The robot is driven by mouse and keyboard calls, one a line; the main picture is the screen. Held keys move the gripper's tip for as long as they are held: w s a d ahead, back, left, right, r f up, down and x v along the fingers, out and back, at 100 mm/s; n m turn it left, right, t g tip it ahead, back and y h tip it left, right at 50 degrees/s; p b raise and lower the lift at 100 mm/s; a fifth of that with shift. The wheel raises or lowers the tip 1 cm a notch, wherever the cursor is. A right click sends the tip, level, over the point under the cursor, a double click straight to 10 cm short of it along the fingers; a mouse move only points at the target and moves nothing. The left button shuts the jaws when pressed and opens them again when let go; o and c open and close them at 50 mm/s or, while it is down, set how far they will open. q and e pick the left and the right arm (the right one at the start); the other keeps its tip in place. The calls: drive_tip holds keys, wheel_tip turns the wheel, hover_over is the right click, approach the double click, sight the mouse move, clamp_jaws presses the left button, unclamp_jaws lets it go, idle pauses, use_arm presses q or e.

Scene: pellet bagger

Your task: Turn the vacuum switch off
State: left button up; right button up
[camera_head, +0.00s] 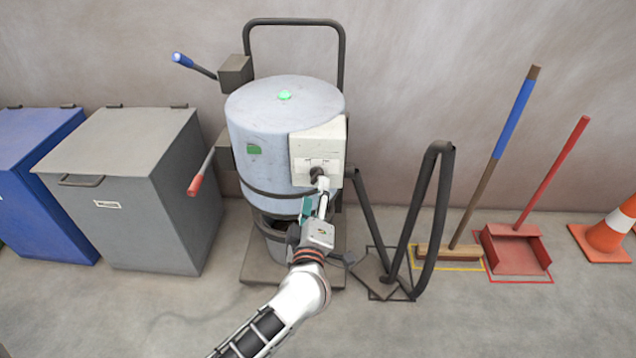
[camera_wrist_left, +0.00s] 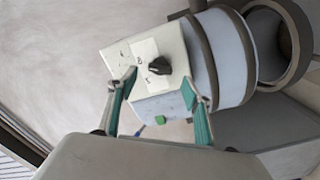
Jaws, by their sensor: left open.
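The vacuum (camera_head: 262,120) is a grey-blue drum with a lit green lamp (camera_head: 284,95) on its lid. A white switch box (camera_head: 332,140) on its side carries the black rotary vacuum switch (camera_head: 316,174), which also shows in the left wrist view (camera_wrist_left: 158,66). In that view the knob points obliquely; its marks are too small to read surely. My left gripper (camera_head: 319,196) is open, and its teal-padded fingers (camera_wrist_left: 159,77) reach toward the box on either side of the knob. I cannot tell whether they touch it. My right gripper is out of view.
A grey bin (camera_head: 125,180) and a blue bin (camera_head: 38,190) stand at left. A levered bracket (camera_head: 236,73) stands behind the drum. The black hose (camera_head: 432,210), broom (camera_head: 470,248), red dustpan (camera_head: 515,252) and cone (camera_head: 606,236) are at right. Front floor is clear.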

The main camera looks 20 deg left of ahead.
sight(317, 180)
use_arm(q)
drive_tip(key=b+x, duration=0.1)
drive_tip(key=x, duration=0.4)
drive_tip(key=shift+w, duration=0.2)
drive_tip(key=c, duration=1.1)
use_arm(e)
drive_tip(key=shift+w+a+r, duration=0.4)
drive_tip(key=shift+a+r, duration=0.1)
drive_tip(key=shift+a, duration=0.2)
